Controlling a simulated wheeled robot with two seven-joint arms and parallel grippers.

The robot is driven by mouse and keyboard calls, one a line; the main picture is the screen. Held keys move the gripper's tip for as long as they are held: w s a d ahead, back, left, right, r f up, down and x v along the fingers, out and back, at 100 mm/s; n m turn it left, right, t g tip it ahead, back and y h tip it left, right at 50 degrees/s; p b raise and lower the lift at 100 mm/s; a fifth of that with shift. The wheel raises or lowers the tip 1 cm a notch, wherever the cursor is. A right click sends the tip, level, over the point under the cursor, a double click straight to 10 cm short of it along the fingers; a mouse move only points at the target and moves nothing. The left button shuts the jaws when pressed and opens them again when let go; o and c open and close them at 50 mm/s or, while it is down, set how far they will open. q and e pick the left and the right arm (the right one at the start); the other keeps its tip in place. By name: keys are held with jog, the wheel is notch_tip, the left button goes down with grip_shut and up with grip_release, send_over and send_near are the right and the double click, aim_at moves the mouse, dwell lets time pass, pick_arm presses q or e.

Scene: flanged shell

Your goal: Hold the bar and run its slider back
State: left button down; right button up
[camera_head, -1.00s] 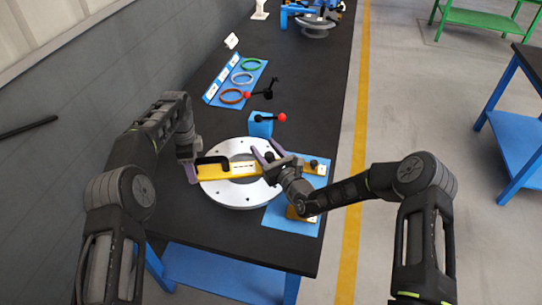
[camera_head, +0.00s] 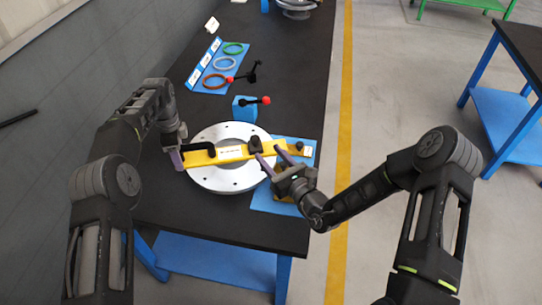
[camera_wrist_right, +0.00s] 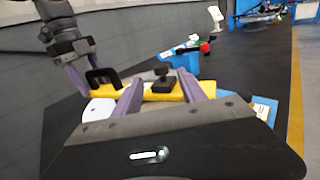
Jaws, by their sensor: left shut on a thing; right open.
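The yellow bar (camera_head: 228,153) lies across the pale flanged disc (camera_head: 228,183), with a black handle (camera_head: 200,149) near its left end. Its black slider (camera_head: 255,145) stands right of the bar's label. My left gripper (camera_head: 177,158) is shut on the bar's left end. My right gripper (camera_head: 271,159) is open, its purple fingers pointing at the bar from the near side, close to the slider. In the right wrist view, the slider (camera_wrist_right: 163,84) shows between the open fingers, and the bar (camera_wrist_right: 130,94) runs behind them. Contact cannot be told.
A blue block with a red-knobbed lever (camera_head: 244,108) stands behind. A blue rack with several coloured rings (camera_head: 224,64) is further back. The table's right edge is close to my right gripper.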

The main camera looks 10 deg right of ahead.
pick_arm(q)
jog(key=shift+c, duration=2.2)
grip_release()
